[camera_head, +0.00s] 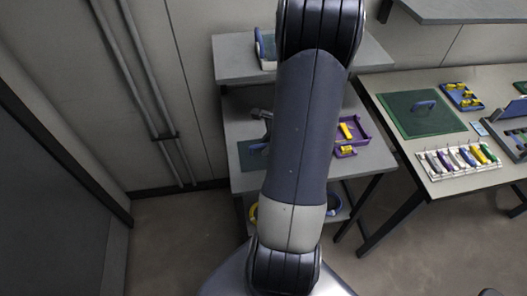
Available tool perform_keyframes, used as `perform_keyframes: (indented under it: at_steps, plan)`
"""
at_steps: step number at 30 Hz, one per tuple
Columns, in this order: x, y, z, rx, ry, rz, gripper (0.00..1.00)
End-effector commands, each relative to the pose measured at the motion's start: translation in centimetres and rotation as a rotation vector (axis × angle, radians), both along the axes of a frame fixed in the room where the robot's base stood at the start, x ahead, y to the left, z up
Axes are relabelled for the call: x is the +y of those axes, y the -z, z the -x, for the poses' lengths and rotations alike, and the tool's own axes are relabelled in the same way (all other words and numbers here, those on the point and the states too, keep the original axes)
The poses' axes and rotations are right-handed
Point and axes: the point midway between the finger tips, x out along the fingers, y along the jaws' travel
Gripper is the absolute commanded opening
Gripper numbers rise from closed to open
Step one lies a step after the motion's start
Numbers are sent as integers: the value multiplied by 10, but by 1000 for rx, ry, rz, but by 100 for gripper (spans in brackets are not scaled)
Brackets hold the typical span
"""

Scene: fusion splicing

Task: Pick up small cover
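The head view does not clearly settle which thing is the small cover. A small dark teal plate (249,160) with a blue piece like a handle lies on the middle shelf, partly hidden behind my arm. A larger dark green plate (405,122) with a blue handle lies flat on the right-hand table. My arm rises through the middle of the picture and hides much of the shelf. My gripper's fingers cannot be made out. A small dark grey part shows just left of my arm above the teal plate; I cannot tell what it is.
A purple tray (365,127) with yellow pieces sits on the middle shelf (240,128). The right-hand table (455,187) holds a blue tray (452,88) and a white rack (484,172) of coloured tools. A grey shelf overhangs at upper right. The floor at left is clear.

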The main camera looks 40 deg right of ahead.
Motion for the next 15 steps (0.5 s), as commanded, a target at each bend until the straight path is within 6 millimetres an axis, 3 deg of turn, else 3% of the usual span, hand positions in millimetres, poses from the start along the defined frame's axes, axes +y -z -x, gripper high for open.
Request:
perform_keyframes:
  at_steps: [6, 15]
  plan:
    - [0, 0, 0, 0, 0, 0, 22]
    - [0, 0, 0, 0, -1, 0, 0]
